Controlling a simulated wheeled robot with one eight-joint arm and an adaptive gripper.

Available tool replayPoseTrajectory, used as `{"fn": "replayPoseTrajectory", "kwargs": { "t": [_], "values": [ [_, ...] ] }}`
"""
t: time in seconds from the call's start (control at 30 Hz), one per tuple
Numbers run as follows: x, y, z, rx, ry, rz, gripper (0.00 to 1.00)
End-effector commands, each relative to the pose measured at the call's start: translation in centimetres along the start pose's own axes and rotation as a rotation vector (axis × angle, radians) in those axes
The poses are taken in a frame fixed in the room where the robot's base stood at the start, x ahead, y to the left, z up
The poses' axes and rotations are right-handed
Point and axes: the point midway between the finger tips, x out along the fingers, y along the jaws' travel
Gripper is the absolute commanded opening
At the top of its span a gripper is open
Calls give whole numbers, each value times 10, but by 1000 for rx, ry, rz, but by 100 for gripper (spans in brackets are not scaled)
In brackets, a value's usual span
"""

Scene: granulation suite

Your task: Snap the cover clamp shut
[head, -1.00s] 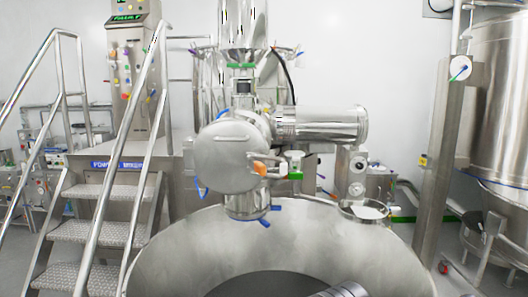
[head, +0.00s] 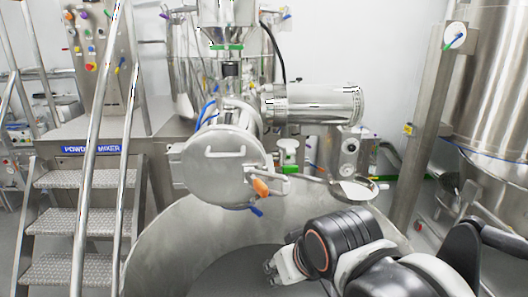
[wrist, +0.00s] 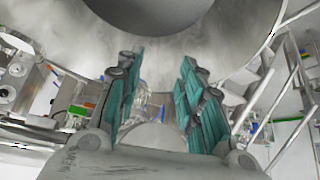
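The round steel cover (head: 215,172) faces me on the mill housing in the head view, with a bar handle on its face. The cover clamp has an orange grip (head: 261,187) at the cover's lower right edge; I cannot tell whether it is latched. My gripper (head: 270,268) is low in the head view, below and slightly right of the clamp, apart from it. In the wrist view, my gripper's teal-padded fingers (wrist: 152,75) stand wide apart with nothing clearly held between them. A small orange spot shows left of them, too small to identify surely.
A large steel vessel (head: 160,246) with a wide rim lies under the housing. A horizontal steel cylinder (head: 315,103) projects right of the cover, above a small round pan (head: 358,190). Steps with rails (head: 80,222) stand left; a tall tank (head: 492,100) stands right.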

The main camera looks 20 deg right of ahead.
Motion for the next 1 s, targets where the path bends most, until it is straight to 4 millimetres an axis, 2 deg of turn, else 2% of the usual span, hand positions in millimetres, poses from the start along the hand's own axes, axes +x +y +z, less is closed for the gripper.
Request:
{"fn": "replayPoseTrajectory", "kwargs": {
  "t": [0.03, 0.37, 0.6, 0.77, 1.0],
  "values": [
    [-18, 0, -14, -1, -6, 0, 35],
    [-82, 0, -74, -11, -70, -1, 35],
    [-128, 1, -135, -26, -175, -3, 35],
    [-143, 1, -175, -42, -275, -7, 35],
    [-145, 1, -221, -64, -425, -16, 35]
  ]
}}
